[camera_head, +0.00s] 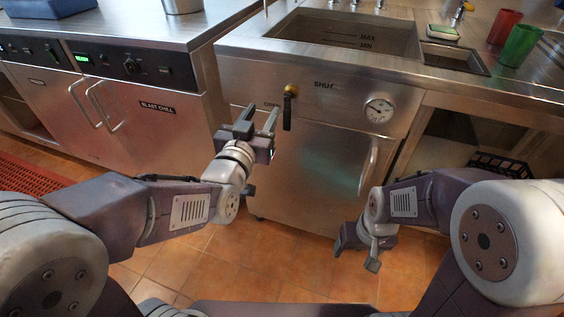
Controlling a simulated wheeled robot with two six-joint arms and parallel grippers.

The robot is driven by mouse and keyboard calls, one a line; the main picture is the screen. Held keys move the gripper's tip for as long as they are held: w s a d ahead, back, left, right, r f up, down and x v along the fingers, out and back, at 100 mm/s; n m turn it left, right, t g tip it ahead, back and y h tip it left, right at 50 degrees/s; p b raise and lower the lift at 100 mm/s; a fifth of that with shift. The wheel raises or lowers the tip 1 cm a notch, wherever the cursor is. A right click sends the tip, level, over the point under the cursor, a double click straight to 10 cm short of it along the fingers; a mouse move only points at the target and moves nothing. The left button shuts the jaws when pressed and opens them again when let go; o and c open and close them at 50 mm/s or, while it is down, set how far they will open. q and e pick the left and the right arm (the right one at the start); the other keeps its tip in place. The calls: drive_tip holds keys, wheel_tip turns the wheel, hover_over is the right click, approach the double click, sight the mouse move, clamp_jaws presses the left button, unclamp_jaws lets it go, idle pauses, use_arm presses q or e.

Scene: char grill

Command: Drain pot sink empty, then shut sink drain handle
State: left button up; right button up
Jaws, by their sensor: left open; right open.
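The pot sink (335,30) is a steel basin at the top middle, with MAX and MIN marks on its far wall. I see no clear water surface in it. The drain handle (287,110) is a dark lever on a brass fitting on the sink's front panel. It hangs straight down, between the OPEN label at its left and the SHUT label at its upper right. My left gripper (258,121) is open and empty, just left of and below the handle, apart from it in the picture. My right gripper (358,254) is open and empty, low in front of the cabinet.
A round gauge (379,110) sits right of the handle. The cabinet door has a vertical bar handle (369,166). A blast chiller (135,110) stands at the left. Red (504,27) and green (520,46) cups stand at the top right. Tiled floor is free below.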

use_arm(q)
drive_tip(key=h+b, duration=0.1)
drive_tip(key=b, duration=0.3)
approach(286, 123)
drive_tip(key=w, duration=0.2)
drive_tip(key=shift+s+d+r+m, duration=0.25)
drive_tip(key=shift+m, duration=0.15)
use_arm(e)
wheel_tip(286, 123, down, 8)
drive_tip(key=shift+r, duration=0.2)
use_arm(q)
drive_tip(key=b+x, duration=0.1)
drive_tip(key=x, duration=0.3)
drive_tip(key=b+x, duration=0.2)
drive_tip(key=x, duration=0.2)
drive_tip(key=shift+w+f, duration=0.15)
drive_tip(key=shift+f, duration=0.1)
drive_tip(key=shift+w+d+r, duration=0.1)
drive_tip(key=shift+w+d, duration=0.05)
drive_tip(key=shift+w, duration=0.25)
use_arm(e)
wheel_tip(286, 123, down, 3)
drive_tip(key=shift+f, duration=0.1)
use_arm(q)
clamp_jaws()
